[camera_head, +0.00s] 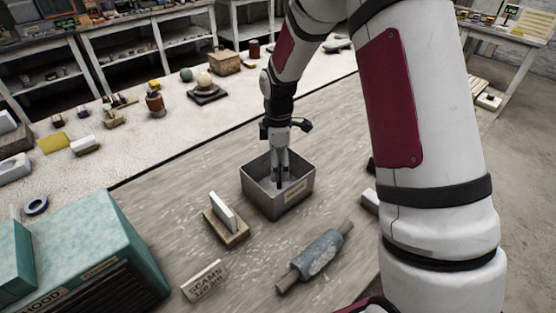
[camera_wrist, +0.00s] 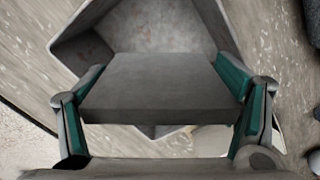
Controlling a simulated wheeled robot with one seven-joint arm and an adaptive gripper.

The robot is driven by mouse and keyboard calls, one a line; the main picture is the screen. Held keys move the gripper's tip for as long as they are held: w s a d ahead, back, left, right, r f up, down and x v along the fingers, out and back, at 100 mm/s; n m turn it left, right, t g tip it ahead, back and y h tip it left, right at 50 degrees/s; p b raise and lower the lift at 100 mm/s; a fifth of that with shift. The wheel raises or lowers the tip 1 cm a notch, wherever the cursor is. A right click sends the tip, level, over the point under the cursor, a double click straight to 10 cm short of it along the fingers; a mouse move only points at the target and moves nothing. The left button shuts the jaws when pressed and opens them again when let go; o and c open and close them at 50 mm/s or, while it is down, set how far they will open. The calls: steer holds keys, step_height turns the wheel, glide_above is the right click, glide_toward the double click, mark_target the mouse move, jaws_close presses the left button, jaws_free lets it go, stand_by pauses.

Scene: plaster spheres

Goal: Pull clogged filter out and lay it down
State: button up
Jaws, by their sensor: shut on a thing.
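A flat grey slab (camera_wrist: 160,88), which looks like the clogged filter, spans the space between my two fingers in the wrist view. My gripper (camera_head: 281,170) is shut on its side edges. It points down over the open metal bin (camera_head: 278,205), whose inner wall (camera_wrist: 90,40) shows beyond the slab in the wrist view. In the head view the fingertips are within the bin's outline, and the slab is hard to make out. I cannot tell whether the slab touches the bin. The teal hood box (camera_head: 95,245) stands at the front left.
A sign (camera_head: 205,281) reading "SEAMS" and a grey roller (camera_head: 315,260) lie in front. Spheres and small items line the back bench. Bare table lies left of the bin.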

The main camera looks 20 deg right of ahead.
steer(key=shift+f+b, duration=1.15)
steer(key=shift+f, duration=2.25)
stand_by(0.4)
steer(key=o, duration=1.2)
steer(key=shift+r, duration=0.1)
steer(key=shift+r+p, duration=0.8)
steer(key=shift+r, duration=1.1)
